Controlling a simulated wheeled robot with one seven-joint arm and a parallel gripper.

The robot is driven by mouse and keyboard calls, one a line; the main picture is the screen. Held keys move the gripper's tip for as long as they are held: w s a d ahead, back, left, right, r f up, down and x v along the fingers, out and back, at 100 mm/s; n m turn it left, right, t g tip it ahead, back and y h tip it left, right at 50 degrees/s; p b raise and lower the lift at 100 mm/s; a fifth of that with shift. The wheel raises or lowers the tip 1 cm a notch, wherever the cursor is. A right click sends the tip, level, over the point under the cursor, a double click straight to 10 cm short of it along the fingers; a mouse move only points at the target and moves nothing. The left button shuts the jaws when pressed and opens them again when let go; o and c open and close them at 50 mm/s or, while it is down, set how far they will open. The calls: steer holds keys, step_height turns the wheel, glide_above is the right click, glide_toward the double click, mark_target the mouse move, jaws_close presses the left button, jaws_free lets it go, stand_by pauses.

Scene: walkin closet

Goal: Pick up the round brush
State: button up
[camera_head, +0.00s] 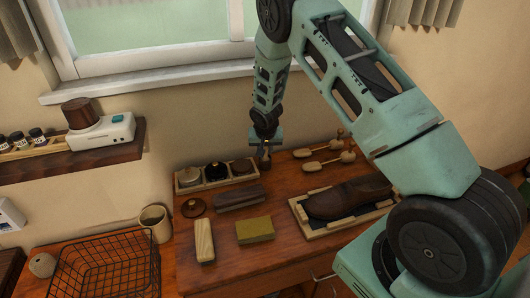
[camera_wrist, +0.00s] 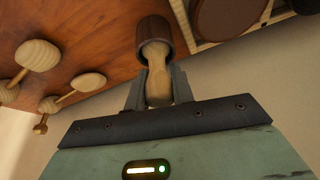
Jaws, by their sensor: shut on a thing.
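The round brush (camera_wrist: 155,38) has a pale wooden handle and a dark brown round head. In the wrist view my gripper (camera_wrist: 155,84) is shut on its handle, with the dark head pointing away from the jaws. In the head view my gripper (camera_head: 265,144) is at the back of the wooden table, and the brush (camera_head: 265,160) hangs below it, small and partly hidden. I cannot tell how far the brush is from the tabletop.
A tray of round tins (camera_head: 217,176) stands just left of my gripper. Wooden shoe trees (camera_head: 326,160) lie to the right. A brown shoe (camera_head: 347,198) sits on a wooden rack, with a yellow sponge (camera_head: 255,230), a wooden block (camera_head: 204,240) and a wire basket (camera_head: 105,265) in front and left.

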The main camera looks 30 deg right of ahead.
steer(key=shift+r+b, duration=1.35)
steer(key=shift+r, duration=3.45)
